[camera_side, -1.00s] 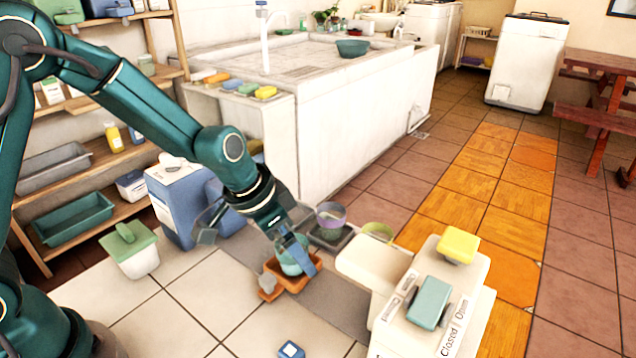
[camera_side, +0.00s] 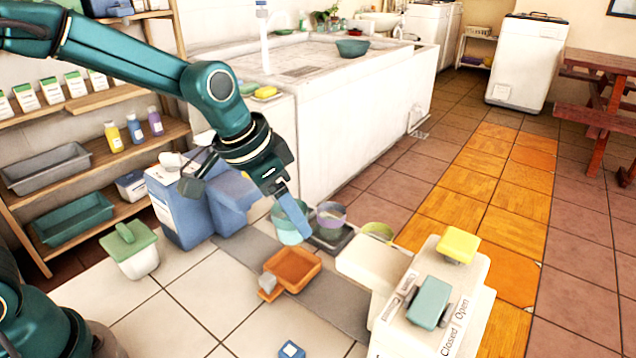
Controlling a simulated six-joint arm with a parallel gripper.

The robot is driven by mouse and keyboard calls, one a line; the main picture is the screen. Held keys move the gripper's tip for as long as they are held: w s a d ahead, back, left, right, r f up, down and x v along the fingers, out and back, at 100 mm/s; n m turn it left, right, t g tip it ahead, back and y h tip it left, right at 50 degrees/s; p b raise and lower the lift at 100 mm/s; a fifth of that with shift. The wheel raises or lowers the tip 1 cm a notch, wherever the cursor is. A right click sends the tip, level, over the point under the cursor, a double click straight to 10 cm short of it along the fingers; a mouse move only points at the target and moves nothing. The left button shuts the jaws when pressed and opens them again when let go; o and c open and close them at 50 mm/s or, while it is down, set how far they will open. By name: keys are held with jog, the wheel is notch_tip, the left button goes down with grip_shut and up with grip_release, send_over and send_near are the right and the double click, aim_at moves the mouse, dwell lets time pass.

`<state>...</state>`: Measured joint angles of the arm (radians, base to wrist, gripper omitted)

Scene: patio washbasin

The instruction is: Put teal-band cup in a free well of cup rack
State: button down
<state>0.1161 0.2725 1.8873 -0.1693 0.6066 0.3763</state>
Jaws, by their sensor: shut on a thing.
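The teal-band cup (camera_side: 289,233) is upright in my gripper (camera_side: 290,212), whose blue fingers are shut on its rim. It hangs at the left end of the dark cup rack (camera_side: 333,243), overlapping it in the picture. I cannot tell whether its base is above the rack or touching it. A purple-band cup (camera_side: 331,215) stands at the rack, just right of the teal-band cup. A green-band cup (camera_side: 378,231) shows farther right, partly hidden by a white block. The wells are mostly hidden.
An empty orange tray (camera_side: 293,268) lies in front of the rack. A white switch unit (camera_side: 428,300) with teal and yellow parts stands to the right. A blue container (camera_side: 180,212) and a green-lidded bin (camera_side: 130,248) stand to the left. The white basin (camera_side: 345,130) rises behind.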

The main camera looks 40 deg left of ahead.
aim_at(304, 203)
notch_tip(304, 203, up, 2)
jog(key=shift+r, duration=0.15)
jog(key=shift+w+d+r+m, duration=0.1)
jog(key=shift+w+r+m, duration=0.15)
jog(key=shift+r, duration=0.25)
jog(key=shift+w+d+r+m, duration=0.1)
jog(key=shift+w+r+m, duration=0.1)
jog(key=shift+r, duration=0.25)
jog(key=w+a, duration=0.9)
jog(key=w, duration=0.1)
jog(key=shift+n, duration=0.35)
jog(key=shift+a+f, duration=0.2)
jog(key=shift+f, duration=2.7)
jog(key=shift+a+f, duration=0.2)
jog(key=shift+f, duration=2.65)
jog(key=shift+c, duration=0.5)
grip_release()
jog(key=shift+f, duration=0.15)
